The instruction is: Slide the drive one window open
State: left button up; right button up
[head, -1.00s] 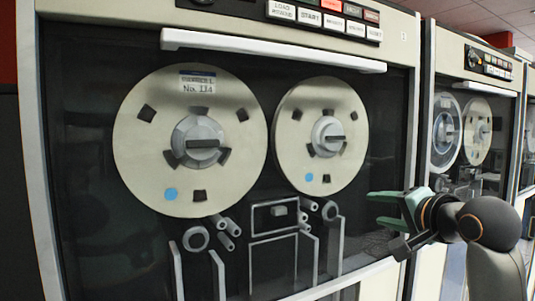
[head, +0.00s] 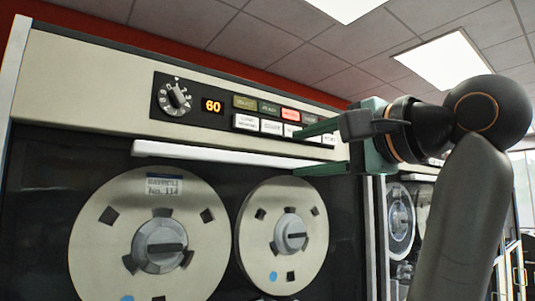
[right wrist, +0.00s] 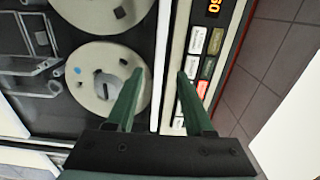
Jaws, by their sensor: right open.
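The drive's window is a dark pane in front of two large tape reels (head: 150,245) and (head: 285,235). A long white handle bar (head: 225,154) runs along its top edge, under the control panel. My right gripper (head: 312,150) is open at the right end of the bar, with one finger above the bar's level and one below. In the right wrist view the white bar (right wrist: 161,70) runs lengthwise between the two green fingers (right wrist: 158,95). I cannot tell whether either finger touches it. My left gripper is out of view.
The control panel above the bar has a knob (head: 174,97), an orange 60 display (head: 212,106) and several lit buttons (head: 290,115), close to the upper finger. Another tape drive (head: 400,225) stands to the right.

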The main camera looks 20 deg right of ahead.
aim_at(266, 161)
jog(key=p+x, duration=0.2)
jog(key=x, duration=0.5)
jog(key=shift+w+a, duration=0.15)
jog(key=shift+w, duration=0.2)
jog(key=shift+w+a+f+p, duration=0.1)
jog(key=shift+w+a+p, duration=0.1)
jog(key=shift+w+p, duration=0.25)
jog(key=shift+w, duration=0.1)
grip_shut()
dwell(0.5)
